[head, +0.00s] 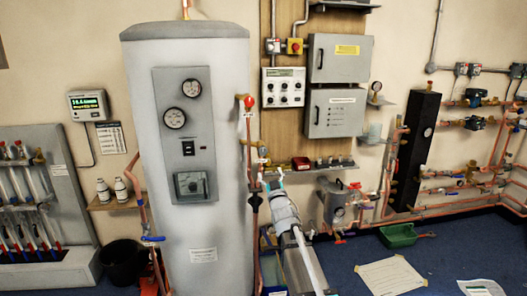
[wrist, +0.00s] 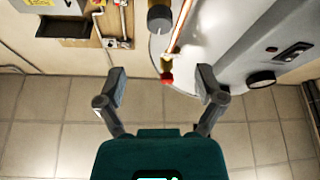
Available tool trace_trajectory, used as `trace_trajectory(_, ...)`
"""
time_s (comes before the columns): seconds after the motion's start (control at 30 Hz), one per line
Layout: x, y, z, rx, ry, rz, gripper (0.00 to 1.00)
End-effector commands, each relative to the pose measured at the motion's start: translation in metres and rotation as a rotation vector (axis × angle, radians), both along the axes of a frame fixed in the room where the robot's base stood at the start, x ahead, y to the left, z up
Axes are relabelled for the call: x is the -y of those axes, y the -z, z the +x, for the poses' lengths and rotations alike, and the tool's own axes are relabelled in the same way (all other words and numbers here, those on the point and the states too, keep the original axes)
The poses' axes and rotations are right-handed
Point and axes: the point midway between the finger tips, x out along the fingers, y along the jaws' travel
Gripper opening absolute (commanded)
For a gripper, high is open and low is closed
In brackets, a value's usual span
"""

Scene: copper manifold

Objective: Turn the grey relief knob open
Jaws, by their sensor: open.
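A dark grey round knob (wrist: 160,18) shows at the top of the wrist view, beside the copper pipe (wrist: 181,25) and the grey tank; it looks like the relief knob. In the head view I cannot clearly make it out near my arm. My gripper (wrist: 162,90) is open, its two fingers wide apart with nothing between them. The knob lies beyond the fingertips, apart from them. In the head view my gripper (head: 270,180) is in front of the pipework at the tank's right side, small and partly unclear.
The tall grey tank (head: 203,235) stands left of my arm. A red-topped valve (head: 249,101) is on its pipe; its red cap (wrist: 167,78) also shows in the wrist view. A grey vessel (head: 336,200) and wall boxes (head: 335,112) are to the right.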

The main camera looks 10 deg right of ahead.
Motion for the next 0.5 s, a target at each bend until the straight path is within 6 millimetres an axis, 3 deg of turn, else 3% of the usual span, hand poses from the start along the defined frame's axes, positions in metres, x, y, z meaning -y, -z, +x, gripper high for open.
trace_trajectory(0.5,-0.005,-0.032,0.075,0.0,0.0,-0.001,0.87)
